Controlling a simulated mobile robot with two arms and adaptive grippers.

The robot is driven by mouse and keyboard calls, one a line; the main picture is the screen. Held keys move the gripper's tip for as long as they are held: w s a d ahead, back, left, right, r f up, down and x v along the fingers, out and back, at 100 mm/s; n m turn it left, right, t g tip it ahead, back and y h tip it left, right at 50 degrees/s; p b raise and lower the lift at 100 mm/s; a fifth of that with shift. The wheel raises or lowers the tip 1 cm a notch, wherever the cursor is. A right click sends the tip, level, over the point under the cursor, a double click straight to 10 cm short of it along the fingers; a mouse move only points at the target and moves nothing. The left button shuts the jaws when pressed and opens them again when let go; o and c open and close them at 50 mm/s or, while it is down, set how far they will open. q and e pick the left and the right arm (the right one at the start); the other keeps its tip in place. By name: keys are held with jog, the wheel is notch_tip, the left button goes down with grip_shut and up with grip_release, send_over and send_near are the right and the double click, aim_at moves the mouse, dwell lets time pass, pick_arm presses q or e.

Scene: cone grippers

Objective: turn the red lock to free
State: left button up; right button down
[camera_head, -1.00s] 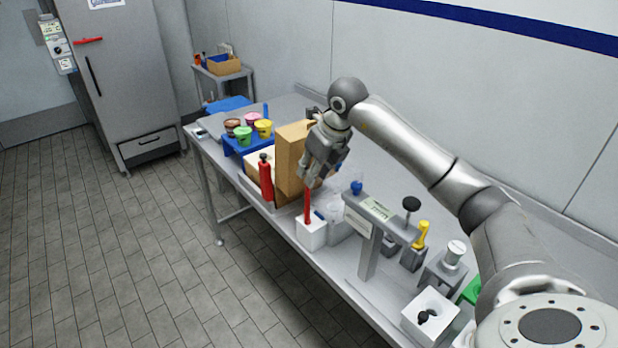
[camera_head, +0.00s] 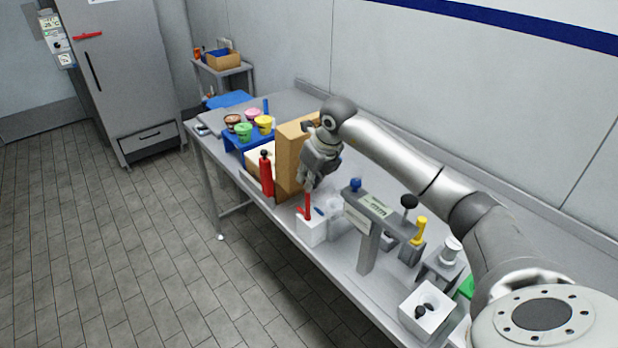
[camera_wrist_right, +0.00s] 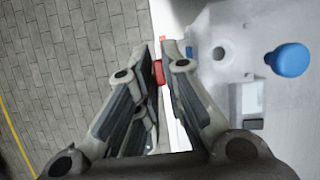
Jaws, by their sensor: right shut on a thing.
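The red lock (camera_head: 308,207) shows as an upright red piece on top of a white block (camera_head: 311,233) near the table's front edge. A short red part sticks out to its left. My right gripper (camera_head: 309,184) comes from above, with its fingertips at the top of the red piece. In the right wrist view, the fingers are close together around a red part (camera_wrist_right: 158,72), most of it hidden by them. My left gripper is not in view.
A cardboard box (camera_head: 291,160) and a red bottle (camera_head: 266,176) stand just left of the gripper. A grey stand with a sign (camera_head: 373,208) and a blue knob (camera_head: 355,185) stand to the right. Coloured cups stand on a blue rack (camera_head: 235,143) behind.

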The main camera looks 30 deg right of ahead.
jog(key=shift+m+b, duration=0.3)
jog(key=shift+b, duration=0.2)
jog(key=c, duration=1.6)
grip_release()
jog(key=shift+o, duration=0.2)
